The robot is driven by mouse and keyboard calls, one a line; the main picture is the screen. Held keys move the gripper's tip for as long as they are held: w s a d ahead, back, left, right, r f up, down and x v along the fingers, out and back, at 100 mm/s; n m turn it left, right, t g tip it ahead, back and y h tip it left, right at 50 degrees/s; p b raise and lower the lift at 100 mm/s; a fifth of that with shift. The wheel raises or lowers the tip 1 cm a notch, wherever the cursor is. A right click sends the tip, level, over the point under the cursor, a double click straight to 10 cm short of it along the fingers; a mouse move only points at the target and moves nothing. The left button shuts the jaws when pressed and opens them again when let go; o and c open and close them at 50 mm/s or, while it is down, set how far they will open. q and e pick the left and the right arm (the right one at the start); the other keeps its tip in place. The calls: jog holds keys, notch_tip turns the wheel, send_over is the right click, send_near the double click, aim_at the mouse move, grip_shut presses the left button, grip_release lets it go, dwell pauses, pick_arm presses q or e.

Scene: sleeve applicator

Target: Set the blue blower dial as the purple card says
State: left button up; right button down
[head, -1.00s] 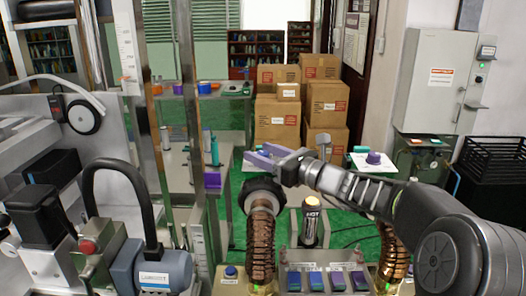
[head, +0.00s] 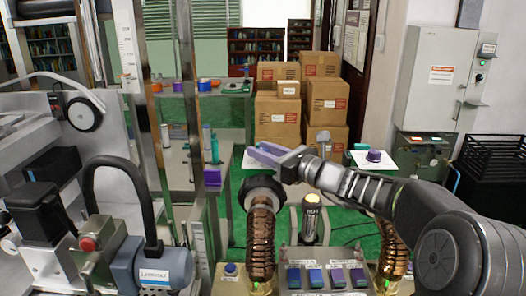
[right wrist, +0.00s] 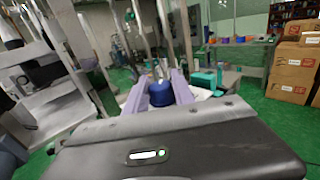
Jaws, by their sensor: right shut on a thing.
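My right gripper (head: 268,155) has purple fingers and reaches in from the right in the head view. In the right wrist view the blue dial (right wrist: 161,93) sits between its two fingers, which are shut on it. A white surface shows just behind the dial. In the head view the fingers hide the dial. I cannot pick out a purple card or read its wording in either view. My left gripper is not in view.
A teal block (right wrist: 204,80) stands right of the dial in the right wrist view. Copper hoses (head: 261,240), a dark-capped fitting and a bottle marked HOT (head: 311,222) stand below my right gripper. Cardboard boxes (head: 277,115) are stacked behind. A purple knob (head: 374,156) sits to the right.

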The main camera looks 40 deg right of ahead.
jog(key=shift+r+y+p, duration=0.15)
jog(key=shift+y+p, duration=0.15)
jog(key=shift+p, duration=0.05)
jog(key=shift+n+g+y+p, duration=0.3)
jog(key=shift+n+y+p, duration=0.05)
jog(key=shift+n+y, duration=0.4)
jog(key=c, duration=1.1)
grip_release()
jog(key=shift+o, duration=0.2)
jog(key=shift+s+d+f+b, duration=0.25)
jog(key=shift+s+b, duration=0.1)
jog(key=shift+s, duration=0.25)
jog(key=b+v, duration=0.1)
jog(key=v, duration=0.5)
jog(key=shift+s+b, duration=0.25)
jog(key=shift+b, duration=0.1)
